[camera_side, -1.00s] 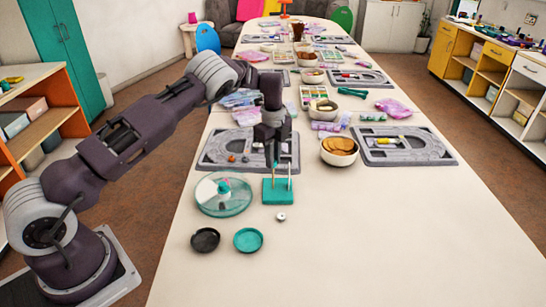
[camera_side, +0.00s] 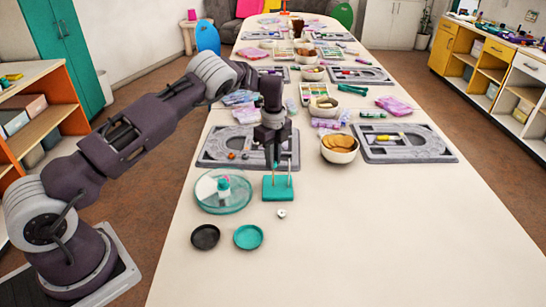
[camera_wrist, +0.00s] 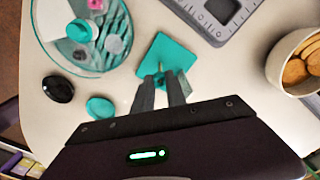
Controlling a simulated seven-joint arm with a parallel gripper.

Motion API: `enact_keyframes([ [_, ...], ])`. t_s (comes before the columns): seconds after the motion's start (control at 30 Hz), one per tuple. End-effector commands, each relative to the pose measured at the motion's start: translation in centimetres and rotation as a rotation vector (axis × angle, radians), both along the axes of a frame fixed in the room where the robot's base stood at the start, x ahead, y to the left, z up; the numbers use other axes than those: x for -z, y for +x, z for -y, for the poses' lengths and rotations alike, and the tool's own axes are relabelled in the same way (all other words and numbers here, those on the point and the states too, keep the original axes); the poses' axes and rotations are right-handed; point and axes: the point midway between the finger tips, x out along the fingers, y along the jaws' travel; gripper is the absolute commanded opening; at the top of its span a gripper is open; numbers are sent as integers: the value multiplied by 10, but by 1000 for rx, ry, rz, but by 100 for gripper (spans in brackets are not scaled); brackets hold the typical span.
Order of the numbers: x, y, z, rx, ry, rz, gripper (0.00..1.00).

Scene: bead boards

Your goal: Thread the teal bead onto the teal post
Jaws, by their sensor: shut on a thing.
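My gripper (camera_side: 273,164) points down over the teal base block (camera_side: 278,188) in the side view. Its fingers (camera_wrist: 164,82) are close together above the block in the wrist view. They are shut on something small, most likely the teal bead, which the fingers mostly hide.
A round clear dish (camera_side: 223,205) with small items sits left of the block. A black lid (camera_side: 205,237) and a teal lid (camera_side: 248,237) lie in front. A small metallic piece (camera_side: 281,213) lies before the block. A grey tray (camera_side: 210,150) and a biscuit bowl (camera_side: 340,155) stand behind.

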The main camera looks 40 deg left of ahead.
Motion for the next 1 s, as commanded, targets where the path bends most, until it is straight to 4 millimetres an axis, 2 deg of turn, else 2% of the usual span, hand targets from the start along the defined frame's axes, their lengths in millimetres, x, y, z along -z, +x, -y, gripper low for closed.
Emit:
enact_keyframes([
  [0.47, 7, 0, 0, -1, 0, 0, 0],
  [0.5, 7, 0, 0, -1, 0, 0, 24],
  [0.6, 7, 0, 0, -1, 0, 0, 42],
  [0.87, 7, 0, 0, -1, 0, 1, 42],
  [1.0, -11, 1, 0, -2, -1, 5, 42],
])
